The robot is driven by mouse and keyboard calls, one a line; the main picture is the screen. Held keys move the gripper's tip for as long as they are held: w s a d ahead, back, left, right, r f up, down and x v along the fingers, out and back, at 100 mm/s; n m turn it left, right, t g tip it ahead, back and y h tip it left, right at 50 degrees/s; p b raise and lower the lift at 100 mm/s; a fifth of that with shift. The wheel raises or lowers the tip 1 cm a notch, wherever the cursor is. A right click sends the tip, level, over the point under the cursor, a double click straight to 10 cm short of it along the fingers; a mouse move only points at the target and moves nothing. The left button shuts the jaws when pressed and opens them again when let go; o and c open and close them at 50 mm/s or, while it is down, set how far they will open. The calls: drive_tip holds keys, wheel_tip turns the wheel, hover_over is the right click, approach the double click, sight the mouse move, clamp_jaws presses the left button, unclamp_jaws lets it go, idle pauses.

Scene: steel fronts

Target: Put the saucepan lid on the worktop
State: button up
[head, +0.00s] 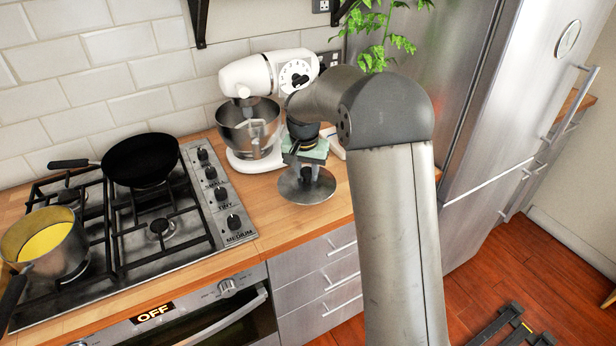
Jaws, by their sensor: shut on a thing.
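The saucepan lid (322,192) is a round steel disc with a dark knob on top. It is at the right part of the wooden worktop (268,208), near its front edge. My gripper (307,170) points down over the lid and is shut on its knob. The lid looks level and at or very close to the worktop; I cannot tell if it touches. My arm covers the worktop to its right. The saucepan (48,245), with yellow contents and no lid on it, stands on the hob at the left.
A white stand mixer (262,75) with a steel bowl (247,125) stands just behind and left of the lid. A black frying pan (140,160) sits on the gas hob (178,255). A plant (378,35) and a steel fridge (478,110) are at the right. Bare worktop shows left of the lid.

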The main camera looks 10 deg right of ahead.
sight(308, 180)
drive_tip(key=shift+w+d+f, duration=0.2)
drive_tip(key=shift+w+f, duration=0.1)
drive_tip(key=shift+f, duration=0.1)
drive_tip(key=shift+f+p, duration=0.3)
drive_tip(key=shift+f, duration=1.25)
drive_tip(key=shift+f, duration=0.25)
drive_tip(key=o, duration=1.1)
drive_tip(key=shift+r, duration=0.1)
drive_tip(key=shift+c, duration=0.2)
drive_tip(key=shift+r, duration=0.1)
